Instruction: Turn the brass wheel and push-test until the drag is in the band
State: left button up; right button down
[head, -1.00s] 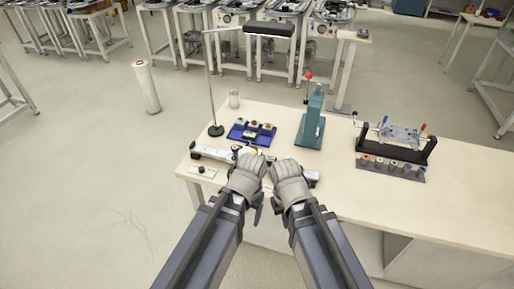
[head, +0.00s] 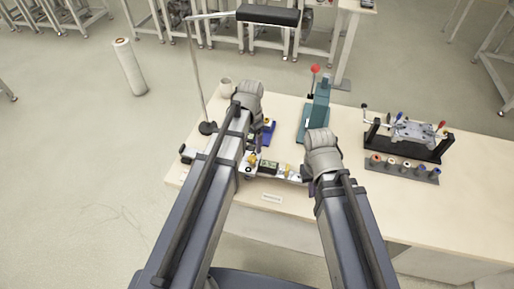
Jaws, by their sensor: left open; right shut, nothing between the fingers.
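A pale rail-like device (head: 275,172) lies along the front left of the bench, with a small dark display and small brass-coloured parts on it. One brass part (head: 252,160) sits left of the display; I cannot tell which part is the wheel. My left gripper (head: 257,138) reaches over the device towards the blue tray (head: 268,132), its arm hiding part of both. It is open, and its fingertips are hard to see. My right gripper (head: 307,176) is at the device's right end, shut and empty. I cannot tell whether it touches the device.
A teal press (head: 317,118) with a red knob stands behind my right gripper. A lamp (head: 268,15) on a thin stand overhangs the back left. A black-framed fixture (head: 405,140) and a row of spools (head: 402,168) are at the right. The bench's front right is clear.

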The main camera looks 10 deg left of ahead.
aim_at(252, 158)
pick_arm(q)
jog(key=shift+f, duration=0.1)
jog(key=shift+s+f+b, duration=0.1)
jog(key=shift+f+b, duration=0.15)
jog(key=shift+b, duration=0.1)
notch_tip(252, 158, down, 7)
jog(key=b, duration=0.7)
jog(key=shift+f, duration=0.1)
grip_shut()
